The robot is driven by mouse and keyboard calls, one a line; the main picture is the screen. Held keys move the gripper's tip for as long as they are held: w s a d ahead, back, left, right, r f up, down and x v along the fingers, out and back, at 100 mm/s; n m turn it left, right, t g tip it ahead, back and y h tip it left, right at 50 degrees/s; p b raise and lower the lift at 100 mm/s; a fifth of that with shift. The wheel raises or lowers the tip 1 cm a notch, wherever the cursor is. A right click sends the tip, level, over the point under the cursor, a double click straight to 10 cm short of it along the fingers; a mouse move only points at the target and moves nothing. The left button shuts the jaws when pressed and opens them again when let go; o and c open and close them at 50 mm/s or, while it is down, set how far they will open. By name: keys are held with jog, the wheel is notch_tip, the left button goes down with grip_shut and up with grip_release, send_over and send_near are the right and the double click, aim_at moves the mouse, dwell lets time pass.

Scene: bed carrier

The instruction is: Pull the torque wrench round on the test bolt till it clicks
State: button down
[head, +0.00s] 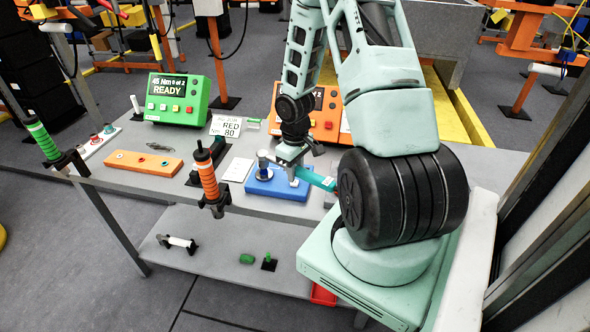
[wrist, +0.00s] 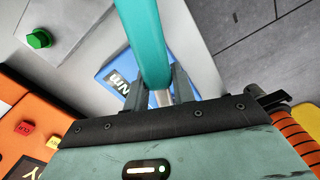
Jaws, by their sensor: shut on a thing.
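The torque wrench with a teal handle (head: 317,179) lies over a blue block (head: 266,188) near the table's front edge. A silver post (head: 262,160) stands on the block; I cannot tell clearly how the wrench meets the test bolt. My gripper (head: 291,163) is above the block, shut on the wrench. In the wrist view the teal bar (wrist: 143,45) runs up from between the fingers of my gripper (wrist: 157,92), over the blue block (wrist: 112,68) with its "Nm" label. My fingers hide the gripped part.
A green box (head: 178,99) reads "45 Nm 0 of 2 READY". An orange box (head: 329,115) is partly behind my arm. Orange-handled (head: 207,175) and green-handled (head: 42,138) tools stand at the front edge. A white card (head: 226,127) reads "RED 80". An orange plate (head: 144,163) lies left.

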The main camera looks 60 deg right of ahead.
jog(key=shift+f+b, duration=0.6)
jog(key=shift+f, duration=0.35)
dwell(1.5)
jog(key=shift+a+m, duration=0.7)
dwell(0.8)
jog(key=shift+d, duration=0.15)
jog(key=shift+d+n, duration=0.3)
jog(key=shift+n, duration=0.2)
jog(key=shift+r+p, duration=0.1)
jog(key=shift+p, duration=0.2)
jog(key=shift+r+p, duration=2.65)
jog(key=shift+r, duration=0.3)
